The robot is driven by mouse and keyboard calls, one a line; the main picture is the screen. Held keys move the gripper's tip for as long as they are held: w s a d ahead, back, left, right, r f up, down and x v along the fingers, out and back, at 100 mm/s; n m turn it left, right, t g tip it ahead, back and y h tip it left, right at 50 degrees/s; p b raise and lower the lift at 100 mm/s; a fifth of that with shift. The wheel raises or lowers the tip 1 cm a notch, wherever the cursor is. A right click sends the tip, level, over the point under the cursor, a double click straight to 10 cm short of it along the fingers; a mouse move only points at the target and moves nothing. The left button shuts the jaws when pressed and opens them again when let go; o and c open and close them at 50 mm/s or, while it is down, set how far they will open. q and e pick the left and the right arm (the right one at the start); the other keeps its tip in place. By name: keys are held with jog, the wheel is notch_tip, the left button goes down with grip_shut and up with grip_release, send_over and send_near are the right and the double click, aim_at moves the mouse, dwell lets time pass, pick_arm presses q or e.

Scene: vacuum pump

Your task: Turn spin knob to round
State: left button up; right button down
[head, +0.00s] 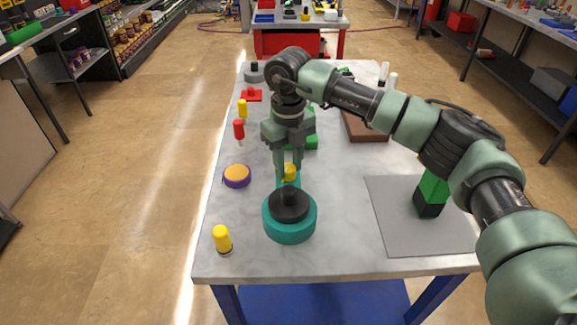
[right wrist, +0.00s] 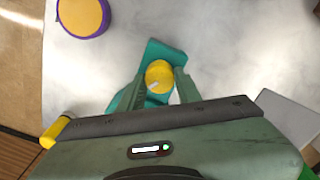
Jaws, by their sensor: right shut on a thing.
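The vacuum pump (head: 290,226) has a round teal base with a black top and stands near the front of the table. The yellow spin knob (head: 289,171) sits on the pump's teal extension at its far side. It also shows in the right wrist view (right wrist: 159,76), with a small white mark on its face. My right gripper (head: 289,177) points down at the knob, and its two fingers are shut on the knob's sides. The fingers partly hide the knob in the head view. My left gripper is not in view.
A purple and orange disc (head: 237,175) lies left of the pump, and a yellow-capped bottle (head: 222,239) stands front left. A grey mat (head: 385,220) bears a green and black block (head: 431,193) at the right. Red and yellow items stand along the left edge.

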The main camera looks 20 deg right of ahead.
aim_at(288, 167)
jog(key=m+b, duration=0.1)
jog(key=m, duration=0.4)
jog(key=shift+m, duration=0.3)
jog(key=m+b, duration=0.1)
jog(key=m, duration=0.4)
jog(key=shift+m, duration=0.3)
jog(key=shift+r, duration=0.1)
jog(key=c, duration=1)
grip_release()
jog(key=shift+a, duration=0.1)
notch_tip(288, 167, up, 8)
jog(key=shift+f+b, duration=0.15)
jog(key=shift+b, duration=0.4)
